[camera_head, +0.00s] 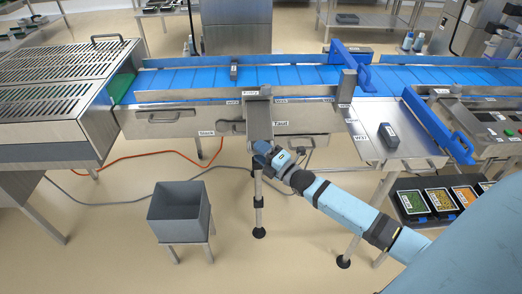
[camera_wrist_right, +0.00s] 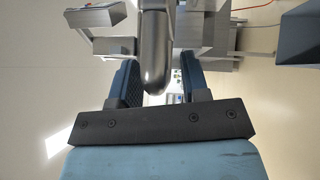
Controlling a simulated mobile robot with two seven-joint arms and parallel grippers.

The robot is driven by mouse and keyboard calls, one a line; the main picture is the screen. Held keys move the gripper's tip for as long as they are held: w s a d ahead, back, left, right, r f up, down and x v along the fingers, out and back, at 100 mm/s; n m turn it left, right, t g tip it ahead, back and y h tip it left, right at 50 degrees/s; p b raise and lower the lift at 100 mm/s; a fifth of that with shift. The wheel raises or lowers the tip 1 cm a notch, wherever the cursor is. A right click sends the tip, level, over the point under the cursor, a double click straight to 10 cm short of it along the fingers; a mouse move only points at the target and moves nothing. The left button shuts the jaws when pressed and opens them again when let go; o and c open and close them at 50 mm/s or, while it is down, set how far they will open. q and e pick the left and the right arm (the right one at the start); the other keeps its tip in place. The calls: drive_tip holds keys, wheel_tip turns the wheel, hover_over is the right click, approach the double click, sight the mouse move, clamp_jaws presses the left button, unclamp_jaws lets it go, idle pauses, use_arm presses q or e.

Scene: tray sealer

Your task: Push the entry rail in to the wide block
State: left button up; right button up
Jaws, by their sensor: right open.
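A long steel rail (camera_head: 180,95) runs along the near edge of the blue belt, by a small label reading "Entry"; I take it as the entry rail. A small dark block (camera_head: 233,71) stands on the belt behind it. Another dark block (camera_head: 390,135) lies on the steel side plate; I cannot tell which is the wide block. My right gripper (camera_head: 266,153) is below the front of the conveyor, under the "Taut" label. In the right wrist view my gripper (camera_wrist_right: 158,75) is open, with a rounded metal bar (camera_wrist_right: 153,55) between its fingers. My left gripper is out of view.
A steel box-shaped part (camera_head: 259,118) hangs at the conveyor front above my gripper. Blue guides (camera_head: 437,130) and food trays (camera_head: 412,203) are at the right. Hoses lie on the floor.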

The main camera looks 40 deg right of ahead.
sight(258, 114)
clamp_jaws()
drive_tip(key=w+d+b, duration=0.2)
drive_tip(key=w, duration=0.2)
drive_tip(key=w+d+b, duration=0.3)
drive_tip(key=w, duration=0.2)
drive_tip(key=w+d+b, duration=0.2)
drive_tip(key=w+d, duration=0.1)
drive_tip(key=w, duration=0.1)
drive_tip(key=shift+w+d+b, duration=0.15)
drive_tip(key=shift+w+b, duration=0.25)
drive_tip(key=shift+w+d, duration=0.2)
drive_tip(key=shift+w, duration=0.1)
drive_tip(key=shift+w+d+r, duration=0.15)
drive_tip(key=shift+d+r, duration=0.1)
drive_tip(key=shift+r, duration=0.15)
unclamp_jaws()
drive_tip(key=shift+w+d, duration=0.1)
